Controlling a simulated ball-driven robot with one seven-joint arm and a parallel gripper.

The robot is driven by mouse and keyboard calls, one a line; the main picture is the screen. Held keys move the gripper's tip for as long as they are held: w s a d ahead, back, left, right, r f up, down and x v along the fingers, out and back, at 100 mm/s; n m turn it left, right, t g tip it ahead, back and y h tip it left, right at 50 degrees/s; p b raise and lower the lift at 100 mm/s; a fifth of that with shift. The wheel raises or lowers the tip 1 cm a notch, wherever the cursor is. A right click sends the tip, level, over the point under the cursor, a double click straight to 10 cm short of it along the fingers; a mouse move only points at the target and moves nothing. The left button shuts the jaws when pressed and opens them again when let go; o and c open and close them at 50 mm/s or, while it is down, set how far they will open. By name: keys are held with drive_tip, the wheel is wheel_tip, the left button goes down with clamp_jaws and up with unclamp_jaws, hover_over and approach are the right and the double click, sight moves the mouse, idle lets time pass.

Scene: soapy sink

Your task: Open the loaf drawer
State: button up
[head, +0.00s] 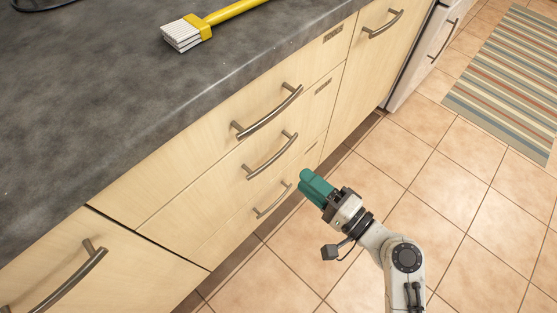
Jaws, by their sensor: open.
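A light wood cabinet front has a stack of three shut drawers. The top drawer (210,165) has a curved metal handle (268,113), the middle drawer (225,192) has a handle (271,158), and the bottom drawer (235,230) has a handle (272,201). Small label plates, such as the upper one (333,32), sit at the fronts' upper right; their words are too small to read, so I cannot tell which is the loaf drawer. My gripper (312,186), with teal fingers, is open and empty, right of the bottom handle and apart from it.
A dark grey countertop (90,110) overhangs the fronts and holds a yellow-handled brush (190,32). Other handled fronts stand at lower left (70,280) and upper right (383,24). The tiled floor (470,200) is clear; a striped rug (510,80) lies at right.

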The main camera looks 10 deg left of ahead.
sight(276, 159)
drive_tip(key=x, duration=1)
drive_tip(key=shift+a, duration=0.15)
drive_tip(key=shift+c, duration=0.4)
clamp_jaws()
